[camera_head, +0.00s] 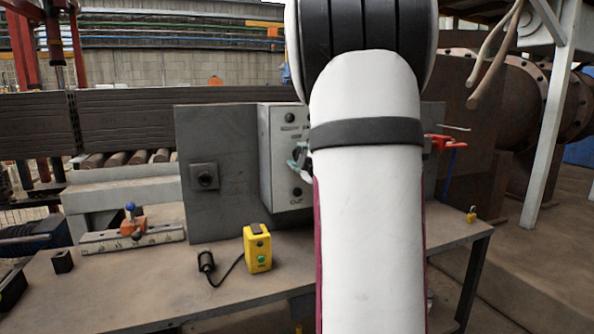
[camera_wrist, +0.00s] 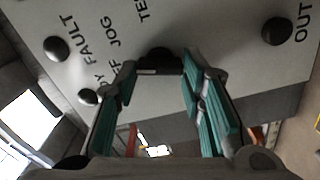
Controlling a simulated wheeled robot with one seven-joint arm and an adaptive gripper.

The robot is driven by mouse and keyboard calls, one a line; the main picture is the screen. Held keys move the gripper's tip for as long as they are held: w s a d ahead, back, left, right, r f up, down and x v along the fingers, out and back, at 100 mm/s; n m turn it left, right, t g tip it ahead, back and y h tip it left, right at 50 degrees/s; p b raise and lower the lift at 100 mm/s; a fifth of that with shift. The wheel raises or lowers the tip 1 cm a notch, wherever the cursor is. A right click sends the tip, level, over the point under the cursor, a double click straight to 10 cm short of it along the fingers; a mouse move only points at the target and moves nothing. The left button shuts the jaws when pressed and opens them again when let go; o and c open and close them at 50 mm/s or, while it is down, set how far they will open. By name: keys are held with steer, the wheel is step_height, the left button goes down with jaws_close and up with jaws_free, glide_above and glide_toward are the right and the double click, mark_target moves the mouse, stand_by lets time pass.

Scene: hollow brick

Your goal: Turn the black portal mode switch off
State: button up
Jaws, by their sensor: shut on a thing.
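The black portal mode switch (camera_wrist: 158,56) is a dark knob on the pale control panel, with partly hidden lettering "FF", "JOG" and "TE" near it in the wrist view. My gripper (camera_wrist: 158,72) has its teal-padded fingers at either side of this knob and is shut on it. The fingers hide part of the lettering, and the knob's pointer direction cannot be told. In the head view my gripper (camera_head: 298,158) shows at the front of the control box (camera_head: 275,160); my arm covers the box's right side, and the switch is hidden there.
Other dark round knobs sit near "FAULT" (camera_wrist: 56,48) and "OUT" (camera_wrist: 277,31). A grey plate (camera_head: 225,170) with a square fitting stands left of the box. A yellow button box (camera_head: 257,250) with a cable stands on the table (camera_head: 150,290). A red-handled clamp (camera_head: 445,140) is at right.

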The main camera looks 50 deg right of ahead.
steer(key=shift+f+n+b, duration=0.15)
steer(key=shift+n+b, duration=1.55)
steer(key=shift+b, duration=0.3)
steer(key=o, duration=1.1)
steer(key=shift+o, duration=0.2)
steer(key=v, duration=1.2)
